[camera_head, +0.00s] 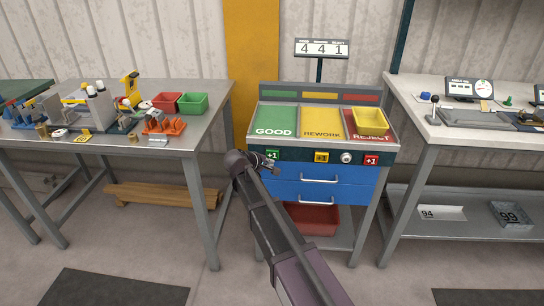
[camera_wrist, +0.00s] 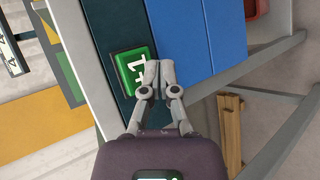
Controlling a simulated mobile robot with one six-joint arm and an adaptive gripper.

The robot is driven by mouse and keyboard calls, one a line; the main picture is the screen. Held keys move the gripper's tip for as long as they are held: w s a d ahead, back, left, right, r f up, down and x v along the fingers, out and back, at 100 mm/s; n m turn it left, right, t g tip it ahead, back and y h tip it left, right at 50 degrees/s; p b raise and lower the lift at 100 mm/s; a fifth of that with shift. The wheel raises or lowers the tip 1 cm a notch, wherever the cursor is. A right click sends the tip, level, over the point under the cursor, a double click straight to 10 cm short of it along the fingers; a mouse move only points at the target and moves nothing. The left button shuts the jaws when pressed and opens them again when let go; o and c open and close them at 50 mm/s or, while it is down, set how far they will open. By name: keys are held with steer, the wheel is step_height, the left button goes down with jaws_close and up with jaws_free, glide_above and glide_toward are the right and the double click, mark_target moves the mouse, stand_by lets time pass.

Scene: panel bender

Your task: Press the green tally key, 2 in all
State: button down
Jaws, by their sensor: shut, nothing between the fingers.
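The green tally key (camera_head: 272,155), marked +1, is on the front strip of the sorting cart, under the green GOOD area (camera_head: 276,120). In the wrist view the green key (camera_wrist: 131,68) is just left of my fingertips, and the fingers cover part of its edge. My gripper (camera_wrist: 158,66) is shut and empty, its tips at the key's right side. Whether they touch it I cannot tell. In the head view my gripper (camera_head: 268,163) is at the cart's front, just below the green key. The counter display (camera_head: 322,48) above the cart reads 4, 4, 1.
A yellow +1 key (camera_head: 321,157), a round silver knob (camera_head: 346,157) and a red +1 key (camera_head: 371,160) share the strip. Blue drawers (camera_head: 318,172) are below. A yellow bin (camera_head: 370,119) sits on the REJECT area. Tables stand on both sides.

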steer(key=shift+s, duration=1.75)
steer(key=shift+s, duration=0.1)
stand_by(0.7)
steer(key=shift+s+a, duration=0.1)
steer(key=shift+s, duration=1.7)
steer(key=shift+w, duration=0.15)
steer(key=w, duration=0.8)
steer(key=shift+w, duration=0.3)
